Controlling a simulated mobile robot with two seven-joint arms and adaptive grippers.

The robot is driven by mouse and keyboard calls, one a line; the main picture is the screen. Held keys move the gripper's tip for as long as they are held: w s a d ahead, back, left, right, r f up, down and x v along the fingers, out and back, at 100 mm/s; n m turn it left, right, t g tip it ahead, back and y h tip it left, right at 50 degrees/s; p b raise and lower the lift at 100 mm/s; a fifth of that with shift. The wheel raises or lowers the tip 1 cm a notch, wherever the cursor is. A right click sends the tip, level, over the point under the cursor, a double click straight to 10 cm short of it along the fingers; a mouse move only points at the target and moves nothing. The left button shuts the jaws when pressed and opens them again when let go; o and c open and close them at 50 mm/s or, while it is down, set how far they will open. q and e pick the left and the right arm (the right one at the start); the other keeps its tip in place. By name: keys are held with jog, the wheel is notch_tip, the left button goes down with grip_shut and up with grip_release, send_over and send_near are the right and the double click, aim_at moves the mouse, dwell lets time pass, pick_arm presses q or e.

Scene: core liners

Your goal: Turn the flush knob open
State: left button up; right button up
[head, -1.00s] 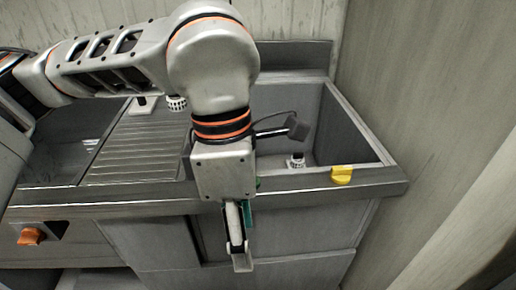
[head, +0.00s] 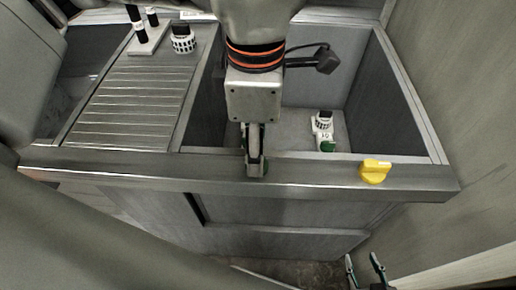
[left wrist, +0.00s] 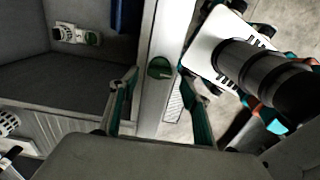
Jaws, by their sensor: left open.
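A round green knob (left wrist: 160,68) sits on the basin's metal front rim in the left wrist view. My left gripper (left wrist: 160,76) is open, with one finger on each side of the knob in that picture; contact cannot be told. In the head view my left gripper (head: 256,168) points down over the rim and hides this knob. A yellow knob (head: 375,170) stands on the rim farther right, apart from it. No label shows which is the flush knob. My right gripper (head: 365,268) is open and empty in front of the counter.
Behind the rim is a deep basin (head: 410,95) holding a white fitting (head: 322,125) with a green part. A ribbed drainboard (head: 135,105) lies left, with a black-and-white knob (head: 183,40) behind it. A wall closes the right side.

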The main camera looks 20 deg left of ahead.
pick_arm(q)
jog(key=shift+f, duration=1.5)
jog(key=shift+w, duration=0.1)
jog(key=c, duration=1.1)
